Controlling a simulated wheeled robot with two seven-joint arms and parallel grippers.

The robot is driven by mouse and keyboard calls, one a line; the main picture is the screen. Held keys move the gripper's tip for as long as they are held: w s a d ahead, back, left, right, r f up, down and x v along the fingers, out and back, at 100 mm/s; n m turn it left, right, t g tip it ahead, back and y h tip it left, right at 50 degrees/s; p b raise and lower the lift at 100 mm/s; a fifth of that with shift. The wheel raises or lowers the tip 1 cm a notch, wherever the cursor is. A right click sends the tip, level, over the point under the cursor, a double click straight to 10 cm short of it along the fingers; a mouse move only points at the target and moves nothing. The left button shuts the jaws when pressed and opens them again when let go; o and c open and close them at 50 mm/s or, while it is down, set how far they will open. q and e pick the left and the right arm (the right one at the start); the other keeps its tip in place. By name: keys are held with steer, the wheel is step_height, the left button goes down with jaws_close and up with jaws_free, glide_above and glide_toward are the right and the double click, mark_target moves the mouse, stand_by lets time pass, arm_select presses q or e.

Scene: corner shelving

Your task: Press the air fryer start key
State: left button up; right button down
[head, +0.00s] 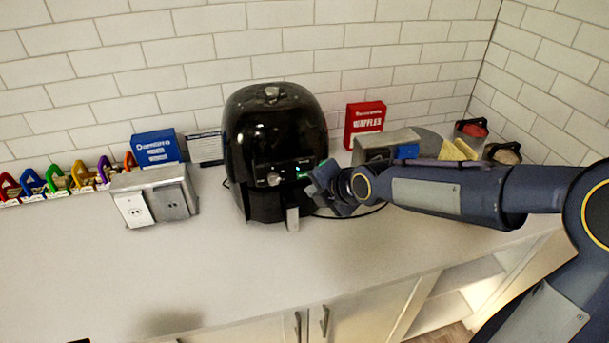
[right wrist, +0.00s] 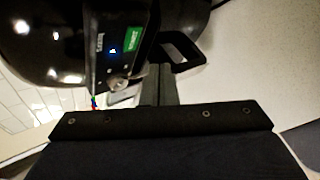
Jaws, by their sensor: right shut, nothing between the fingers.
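The black air fryer (head: 262,130) stands upright on the counter against the tiled wall. Its front panel carries a round knob (head: 273,178) and a green key or label (head: 303,171). In the right wrist view the green patch (right wrist: 133,40) shows beside a small blue light (right wrist: 113,50), with the knob (right wrist: 118,85) near them. My right gripper (head: 318,184) is at the right of the panel, close to the green patch. It is shut and empty; its fingers (right wrist: 161,82) point at the fryer front. I cannot tell whether they touch it. My left gripper is out of view.
The fryer's basket handle (head: 292,218) sticks out below the panel. A metal toaster (head: 388,143) and a red waffle box (head: 364,122) stand to the right. A blue box (head: 156,148) and a grey outlet box (head: 155,196) are left. The front counter is clear.

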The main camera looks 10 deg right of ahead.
mark_target(301, 181)
steer(key=shift+w, duration=1.25)
steer(key=shift+w+a, duration=0.1)
stand_by(1.1)
steer(key=shift+w, duration=0.3)
steer(key=shift+w, duration=0.35)
stand_by(0.5)
steer(key=shift+s, duration=0.1)
steer(key=shift+s+b, duration=0.5)
steer(key=shift+s, duration=0.2)
steer(key=s, duration=0.5)
stand_by(0.3)
